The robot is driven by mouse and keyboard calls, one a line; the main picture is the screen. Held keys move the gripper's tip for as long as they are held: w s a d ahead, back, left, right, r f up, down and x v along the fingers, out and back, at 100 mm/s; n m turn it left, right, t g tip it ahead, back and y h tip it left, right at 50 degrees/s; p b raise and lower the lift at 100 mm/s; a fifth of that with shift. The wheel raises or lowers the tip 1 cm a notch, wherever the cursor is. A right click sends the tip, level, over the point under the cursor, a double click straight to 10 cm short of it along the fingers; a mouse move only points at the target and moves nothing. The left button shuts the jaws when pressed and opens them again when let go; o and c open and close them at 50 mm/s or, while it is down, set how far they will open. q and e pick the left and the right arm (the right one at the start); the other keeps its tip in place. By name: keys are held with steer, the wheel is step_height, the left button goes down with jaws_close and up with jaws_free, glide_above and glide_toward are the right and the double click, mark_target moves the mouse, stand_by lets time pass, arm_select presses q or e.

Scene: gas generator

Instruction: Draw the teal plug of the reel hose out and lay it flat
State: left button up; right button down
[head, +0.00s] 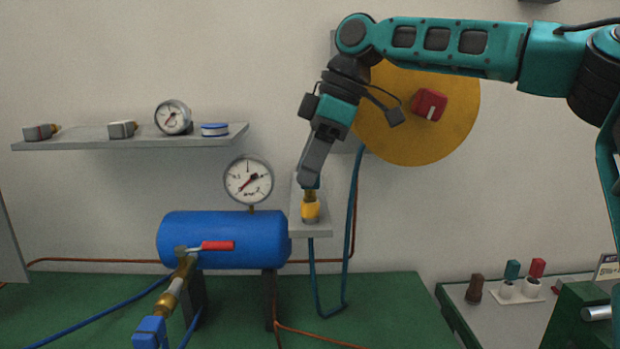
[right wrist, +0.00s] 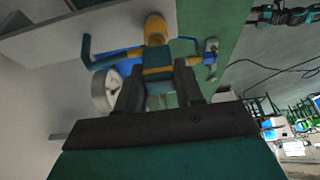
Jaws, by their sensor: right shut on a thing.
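My right gripper (head: 311,184) comes down from above and is shut on the teal plug (right wrist: 160,88). The fingers hide most of the plug in the head view. In the right wrist view it lies between both fingertips. A brass part (head: 310,194) shows just below the fingertips, above the yellow socket collar (head: 310,210) on a pale wall bracket (head: 322,229). I cannot tell how deep the plug sits in the collar. The teal hose (head: 348,250) hangs in a loop below the yellow reel (head: 455,105). My left gripper is not in view.
A blue tank (head: 215,240) with a red-handled valve (head: 217,246) and a gauge (head: 248,181) stands left of the bracket. A shelf (head: 90,143) hangs above left. The green bench top (head: 390,310) is bare right of the hose loop. A grey side table (head: 455,295) holds small parts.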

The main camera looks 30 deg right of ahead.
steer(key=shift+r, duration=0.15)
steer(key=shift+r, duration=2.3)
steer(key=shift+r, duration=0.15)
steer(key=shift+r, duration=1.45)
steer(key=shift+s+d+f, duration=0.1)
steer(key=shift+s, duration=0.05)
